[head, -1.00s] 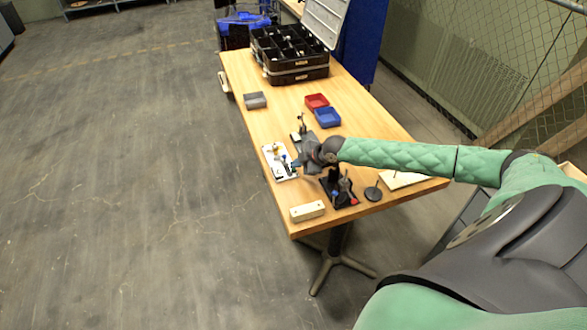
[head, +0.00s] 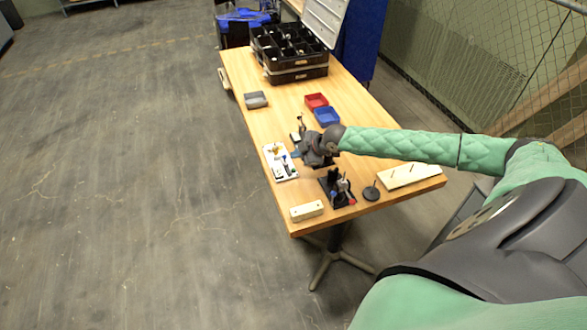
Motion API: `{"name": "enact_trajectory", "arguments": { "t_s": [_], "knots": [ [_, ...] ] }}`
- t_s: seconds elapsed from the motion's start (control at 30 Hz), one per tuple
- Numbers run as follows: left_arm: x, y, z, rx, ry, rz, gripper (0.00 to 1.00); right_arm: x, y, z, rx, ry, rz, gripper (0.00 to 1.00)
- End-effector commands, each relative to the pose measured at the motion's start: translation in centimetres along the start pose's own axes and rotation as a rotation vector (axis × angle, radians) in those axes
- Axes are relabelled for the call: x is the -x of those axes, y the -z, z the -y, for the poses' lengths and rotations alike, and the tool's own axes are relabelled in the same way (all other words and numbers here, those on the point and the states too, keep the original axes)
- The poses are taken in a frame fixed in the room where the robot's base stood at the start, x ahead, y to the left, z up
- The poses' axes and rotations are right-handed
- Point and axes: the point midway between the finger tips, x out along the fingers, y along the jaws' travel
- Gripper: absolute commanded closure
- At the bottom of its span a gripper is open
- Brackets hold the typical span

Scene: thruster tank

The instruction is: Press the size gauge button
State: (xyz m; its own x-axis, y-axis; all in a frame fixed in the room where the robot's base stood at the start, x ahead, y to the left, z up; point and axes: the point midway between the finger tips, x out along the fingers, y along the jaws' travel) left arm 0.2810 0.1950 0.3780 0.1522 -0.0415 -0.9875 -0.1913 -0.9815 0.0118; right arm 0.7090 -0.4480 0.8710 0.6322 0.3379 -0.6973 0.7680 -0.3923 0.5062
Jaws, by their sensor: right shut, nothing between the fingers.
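My right gripper (head: 297,154) is shut and empty, low over the wooden table. Its fingertips are by the right edge of a white panel (head: 279,163) with small blue, yellow and dark parts on it. Just behind the gripper stands a small device with a dark base and an upright post (head: 301,124), partly hidden by the gripper. I cannot tell for certain which of these is the size gauge, and its button is too small to make out. My left gripper is not in view.
A black tool stand (head: 337,189), a pale block (head: 307,211), a dark round stand (head: 371,193) and a pegged board (head: 410,175) sit nearer. Red (head: 316,101), blue (head: 327,117) and grey (head: 256,99) trays and a black divided crate (head: 297,74) are farther back.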

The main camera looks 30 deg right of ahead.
Motion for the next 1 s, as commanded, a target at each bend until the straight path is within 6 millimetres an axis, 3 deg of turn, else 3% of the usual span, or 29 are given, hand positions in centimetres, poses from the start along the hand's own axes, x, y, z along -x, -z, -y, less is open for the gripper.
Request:
{"name": "enact_trajectory", "arguments": {
  "t_s": [0.03,0.17,1.0],
  "knots": [
    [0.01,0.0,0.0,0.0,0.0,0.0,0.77,0.02,0.0,-0.03,0.0,0.0,0.0,1.0],
    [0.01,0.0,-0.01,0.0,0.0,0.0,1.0,0.02,0.01,-0.05,0.0,-0.001,0.0,1.0],
    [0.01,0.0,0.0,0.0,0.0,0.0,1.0,0.03,0.01,-0.07,0.001,-0.001,0.0,1.0]
  ]
}}
